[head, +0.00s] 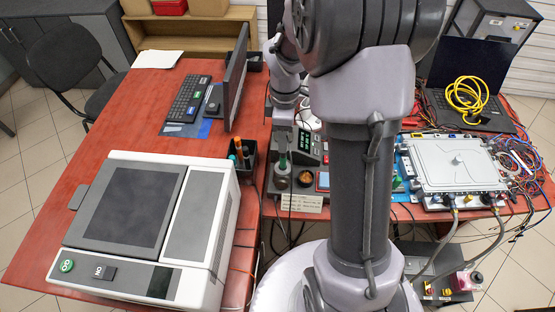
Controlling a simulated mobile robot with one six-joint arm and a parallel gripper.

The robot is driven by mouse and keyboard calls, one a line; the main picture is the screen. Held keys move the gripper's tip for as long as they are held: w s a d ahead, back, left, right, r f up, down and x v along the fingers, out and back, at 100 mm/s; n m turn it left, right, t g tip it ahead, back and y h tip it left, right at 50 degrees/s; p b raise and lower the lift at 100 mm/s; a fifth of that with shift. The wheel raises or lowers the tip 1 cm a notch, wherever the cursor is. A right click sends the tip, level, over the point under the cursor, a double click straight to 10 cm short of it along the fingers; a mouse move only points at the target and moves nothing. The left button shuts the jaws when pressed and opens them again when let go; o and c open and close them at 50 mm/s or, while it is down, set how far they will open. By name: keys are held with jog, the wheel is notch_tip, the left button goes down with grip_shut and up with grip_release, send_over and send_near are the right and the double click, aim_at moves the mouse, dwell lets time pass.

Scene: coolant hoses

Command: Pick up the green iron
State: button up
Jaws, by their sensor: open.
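A dark green handle, which looks like the green iron (283,161), stands upright in a grey rounded holder (281,180) on the red bench, left of my arm's column. It is small in the head view, and its lower part is hidden in the holder. My gripper (284,118) is at the end of my arm, above and behind the green iron and apart from it. It is open, though its fingers are small and hard to make out against the dark equipment. I see nothing held in it.
A soldering station (308,143) stands just behind the holder. A black cup (242,158) with orange-handled tools is at the left, near a large white machine (150,232). A monitor (235,78) stands behind. A silver housing (453,168) and laptop are at the right.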

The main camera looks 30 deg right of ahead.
aim_at(283, 156)
notch_tip(283, 156, down, 5)
jog(key=shift+f+b, duration=0.1)
jog(key=shift+b, duration=0.6)
jog(key=f+b, duration=0.2)
jog(key=f, duration=0.1)
jog(key=f+b, duration=0.1)
jog(key=f, duration=0.1)
jog(key=shift+s+a+f, duration=0.15)
jog(key=shift+s, duration=0.1)
jog(key=shift+c, duration=1.1)
grip_shut()
